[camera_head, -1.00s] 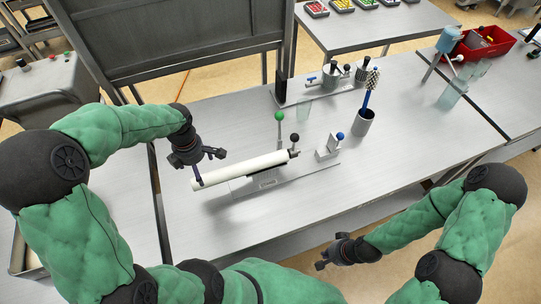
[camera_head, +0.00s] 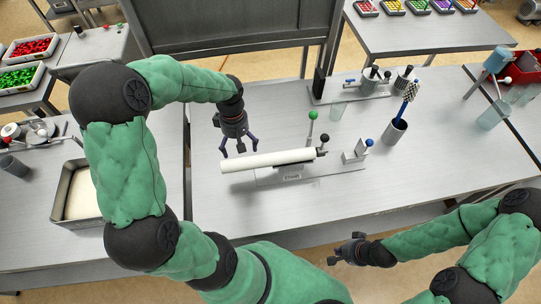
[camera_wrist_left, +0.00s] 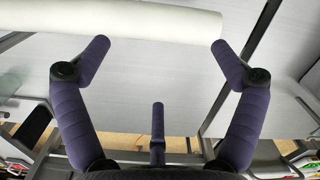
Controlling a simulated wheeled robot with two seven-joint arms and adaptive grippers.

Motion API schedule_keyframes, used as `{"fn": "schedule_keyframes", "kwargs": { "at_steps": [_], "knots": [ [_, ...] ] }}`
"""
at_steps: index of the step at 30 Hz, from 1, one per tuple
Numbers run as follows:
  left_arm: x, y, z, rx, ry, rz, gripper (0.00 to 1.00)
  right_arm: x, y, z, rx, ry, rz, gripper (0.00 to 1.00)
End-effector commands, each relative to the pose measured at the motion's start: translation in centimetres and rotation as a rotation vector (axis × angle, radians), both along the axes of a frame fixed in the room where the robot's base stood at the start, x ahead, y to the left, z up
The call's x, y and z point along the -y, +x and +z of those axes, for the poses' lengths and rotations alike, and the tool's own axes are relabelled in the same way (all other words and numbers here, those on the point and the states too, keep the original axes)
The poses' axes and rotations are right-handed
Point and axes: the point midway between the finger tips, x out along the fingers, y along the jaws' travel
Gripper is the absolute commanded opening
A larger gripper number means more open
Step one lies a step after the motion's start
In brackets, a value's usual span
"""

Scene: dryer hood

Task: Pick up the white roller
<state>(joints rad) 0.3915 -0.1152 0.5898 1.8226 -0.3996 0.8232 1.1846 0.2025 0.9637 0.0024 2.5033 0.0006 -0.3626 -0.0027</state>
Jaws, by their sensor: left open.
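The white roller (camera_head: 262,161) lies on a flat metal fixture (camera_head: 310,170) on the grey table, its left end sticking out past the fixture. My left gripper (camera_head: 238,150) is open and points down just behind the roller's left part. In the left wrist view the roller (camera_wrist_left: 130,18) crosses the top, beyond the spread purple fingertips (camera_wrist_left: 160,47), with nothing between them. Whether a finger touches the roller I cannot tell. My right gripper (camera_head: 344,252) is empty, with fingers apart, in front of the table's front edge.
A green-knobbed lever (camera_head: 312,116) and a black knob (camera_head: 323,138) stand by the roller's right end. A blue-knobbed block (camera_head: 356,153) and a cup with a brush (camera_head: 395,131) are further right. A dark panel (camera_head: 235,25) rises behind. The table's front left is clear.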

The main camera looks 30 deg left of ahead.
Motion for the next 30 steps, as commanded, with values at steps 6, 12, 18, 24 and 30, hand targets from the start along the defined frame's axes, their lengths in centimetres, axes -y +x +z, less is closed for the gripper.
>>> {"fn": "schedule_keyframes", "kwargs": {
  "at_steps": [6, 12, 18, 24, 30],
  "knots": [
    [1.3, 1.5, 1.0, 0.003, -0.061, -0.473, 0.94, 0.0, 0.0, 2.3, 0.000, 0.000, 0.000, 0.00],
    [2.6, 2.7, 1.5, 0.021, -0.126, -0.906, 0.94, 0.0, 0.0, 4.1, 0.000, 0.000, 0.000, 0.00],
    [4.0, 3.8, 1.9, 0.053, -0.196, -1.336, 0.94, 0.0, 0.0, 5.8, 0.000, 0.000, 0.000, 0.00],
    [5.4, 4.8, 2.2, 0.100, -0.271, -1.752, 0.94, 0.0, 0.0, 7.5, 0.000, 0.000, 0.000, 0.00],
    [6.4, 5.5, 2.3, 0.145, -0.323, -2.040, 0.94, 0.0, 0.0, 8.5, 0.000, 0.000, 0.000, 0.00]
  ]
}}
